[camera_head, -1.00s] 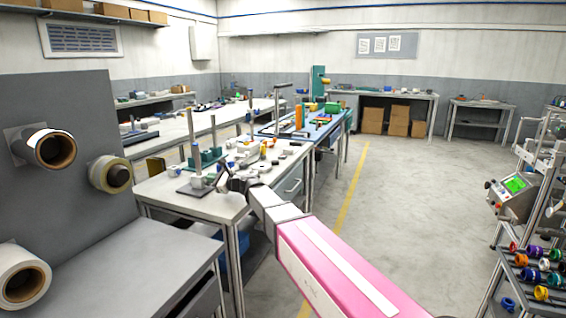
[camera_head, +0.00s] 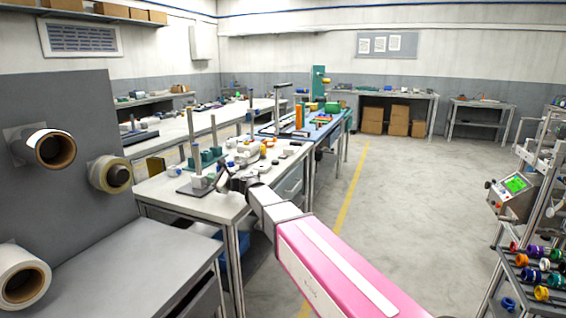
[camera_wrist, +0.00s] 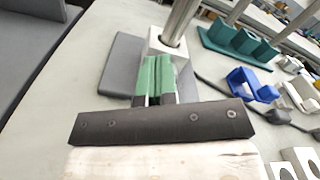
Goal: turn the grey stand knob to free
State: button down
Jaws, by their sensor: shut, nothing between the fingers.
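A stand with an upright metal post (camera_head: 195,155) and a light block (camera_head: 199,182) on a dark grey base plate is at the near end of the workbench. In the wrist view the post (camera_wrist: 182,22) rises from the pale block (camera_wrist: 160,46), and the grey base plate (camera_wrist: 121,62) lies to the left. My gripper (camera_wrist: 157,62) has green-padded fingers. They are shut together and empty, with their tips in front of the block. I cannot tell if they touch it. In the head view my gripper (camera_head: 221,176) is just right of the stand. I cannot make out the knob; the fingers may hide it.
To the right in the wrist view are a teal stand (camera_wrist: 235,46), a blue bracket (camera_wrist: 246,84) and pale blocks on the bench (camera_wrist: 85,105). In the head view a grey panel with film rolls (camera_head: 62,150) stands at the left.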

jog(key=shift+s+v, duration=0.25)
jog(key=shift+v, duration=1.75)
jog(key=shift+s+d+r, duration=0.1)
jog(key=shift+d, duration=0.2)
jog(key=shift+d, duration=0.6)
